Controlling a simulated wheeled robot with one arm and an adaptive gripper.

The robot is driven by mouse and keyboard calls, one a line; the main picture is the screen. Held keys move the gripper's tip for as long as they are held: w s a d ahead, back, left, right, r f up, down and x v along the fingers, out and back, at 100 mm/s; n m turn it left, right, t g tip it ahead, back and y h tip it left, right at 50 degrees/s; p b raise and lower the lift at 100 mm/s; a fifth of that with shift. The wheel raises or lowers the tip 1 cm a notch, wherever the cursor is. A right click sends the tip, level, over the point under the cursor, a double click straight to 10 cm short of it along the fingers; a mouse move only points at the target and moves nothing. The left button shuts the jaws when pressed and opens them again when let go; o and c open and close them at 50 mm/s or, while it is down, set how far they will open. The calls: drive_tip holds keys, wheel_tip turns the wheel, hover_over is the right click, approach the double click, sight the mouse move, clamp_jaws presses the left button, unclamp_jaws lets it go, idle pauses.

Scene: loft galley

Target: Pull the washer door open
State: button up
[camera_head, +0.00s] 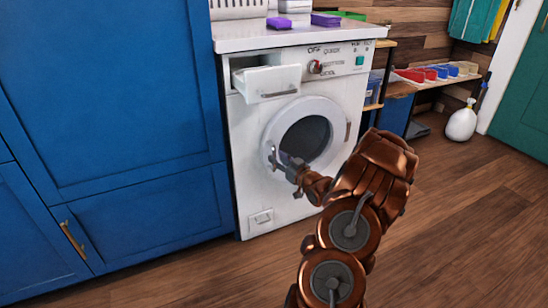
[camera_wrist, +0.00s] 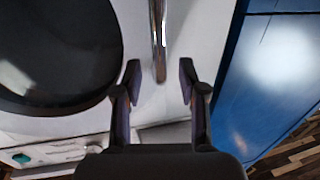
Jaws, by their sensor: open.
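The white washer (camera_head: 243,130) has a round door (camera_head: 326,108) with a dark glass window, which appears shut. The door fills the left of the wrist view, its glass (camera_wrist: 55,50) dark. A slim metal handle (camera_wrist: 158,35) stands at the door's edge. My gripper (camera_head: 284,161) is at the left edge of the door in the head view. In the wrist view my gripper (camera_wrist: 159,72) is open, its two fingers on either side of the handle's end. Whether either finger touches the handle cannot be told.
The detergent drawer (camera_head: 272,84) juts out above the door. Blue cabinets (camera_head: 130,140) stand close on the left. A counter (camera_head: 300,36) with purple sponges (camera_head: 326,19) tops the washer. Wooden floor (camera_head: 450,230) to the right is clear.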

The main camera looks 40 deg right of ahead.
sight(275, 156)
drive_tip(key=shift+w+d+b, duration=0.2)
drive_tip(key=shift+w+b, duration=0.15)
drive_tip(key=shift+w, duration=1.2)
drive_tip(key=shift+c, duration=0.3)
clamp_jaws()
